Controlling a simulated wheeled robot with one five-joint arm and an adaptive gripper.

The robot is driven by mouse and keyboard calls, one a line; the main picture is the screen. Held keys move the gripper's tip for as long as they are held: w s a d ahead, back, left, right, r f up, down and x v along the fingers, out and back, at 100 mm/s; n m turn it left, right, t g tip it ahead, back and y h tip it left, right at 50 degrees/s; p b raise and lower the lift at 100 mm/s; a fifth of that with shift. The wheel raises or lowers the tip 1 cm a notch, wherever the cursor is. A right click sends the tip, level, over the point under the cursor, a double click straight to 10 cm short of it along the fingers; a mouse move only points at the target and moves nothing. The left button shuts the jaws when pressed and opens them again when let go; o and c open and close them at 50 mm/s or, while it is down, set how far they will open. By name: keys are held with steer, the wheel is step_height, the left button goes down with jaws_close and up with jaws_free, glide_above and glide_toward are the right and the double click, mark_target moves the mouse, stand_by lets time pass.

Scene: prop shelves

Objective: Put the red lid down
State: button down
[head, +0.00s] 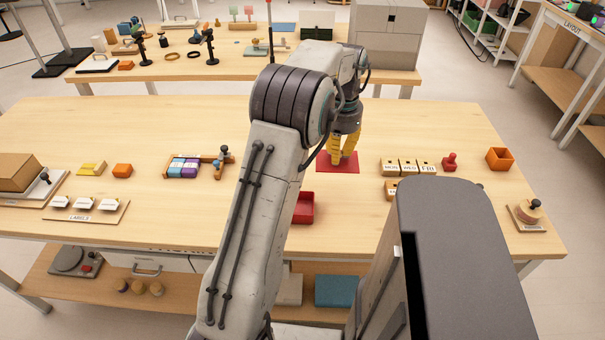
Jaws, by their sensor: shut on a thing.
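The red lid (325,165) is a flat red square below my gripper, near the middle of the front table. My gripper (343,160) has yellow fingers pointing down, and they are shut on the lid. The fingers hide the part that they grip. I cannot tell whether the lid touches the tabletop or hangs just above it. An open red box (303,208) stands nearer to me, partly hidden behind my arm.
On the front table (110,225), lettered wooden blocks (408,166), a red knobbed piece (449,162) and an orange box (499,159) stand to the right. A rack of coloured pieces (184,167) is to the left. Bare wood surrounds the lid.

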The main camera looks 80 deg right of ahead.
steer(key=shift+s+d+f, duration=0.15)
steer(key=shift+d+f, duration=0.1)
steer(key=shift+d, duration=0.2)
steer(key=shift+s+d+f, duration=0.1)
steer(key=shift+d+f, duration=0.1)
steer(key=shift+d, duration=0.2)
steer(key=shift+w+d+f, duration=0.15)
steer(key=shift+w+d, duration=0.05)
steer(key=w+d+f, duration=0.1)
steer(key=w+f, duration=0.1)
steer(key=w, duration=0.1)
steer(key=w+d+f+p, duration=0.1)
steer(key=w+d+f, duration=0.1)
steer(key=w, duration=0.1)
steer(key=w+d+f+p, duration=0.1)
steer(key=w+d+f, duration=0.1)
steer(key=w, duration=0.1)
steer(key=shift+w+d+f, duration=0.2)
steer(key=shift+w+f, duration=0.1)
steer(key=shift+f, duration=2.1)
steer(key=shift+f, duration=0.15)
steer(key=c, duration=1.3)
jaws_free()
step_height(320, 180, up, 12)
steer(key=shift+w+r+p, duration=0.1)
steer(key=shift+r+p, duration=0.1)
steer(key=shift+p, duration=0.3)
